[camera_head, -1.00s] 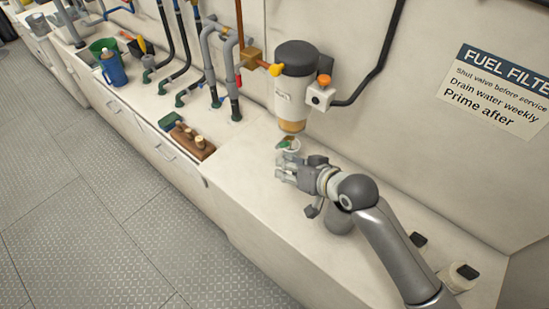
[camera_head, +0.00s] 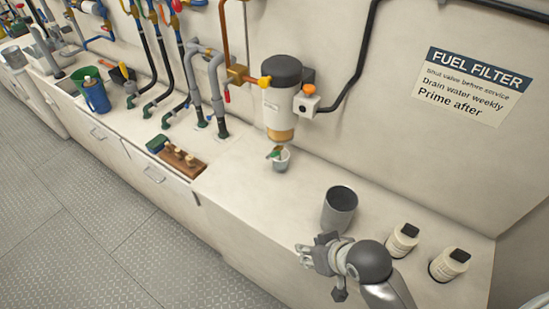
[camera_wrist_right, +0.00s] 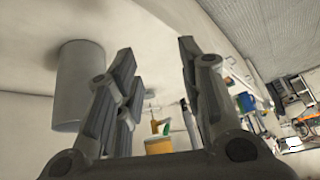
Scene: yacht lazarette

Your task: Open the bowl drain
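The fuel filter (camera_head: 282,92) hangs on the wall with a dark cap, a white body and an amber bowl (camera_head: 280,134) at its bottom. The bowl drain (camera_head: 274,153) is a small green piece under the bowl; its exact setting is too small to tell. A small grey cup (camera_head: 283,162) stands right below it. My right gripper (camera_head: 304,254) is open and empty, well apart from the drain, over the counter's front edge. In the right wrist view its fingers (camera_wrist_right: 155,75) are spread, with the amber bowl (camera_wrist_right: 159,146) and green drain (camera_wrist_right: 166,128) beyond. My left gripper is out of view.
A grey cylindrical container (camera_head: 339,208) stands on the counter just behind my right gripper. A wooden rack (camera_head: 182,159) and hoses (camera_head: 217,90) are to the left. Counter between cup and container is clear.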

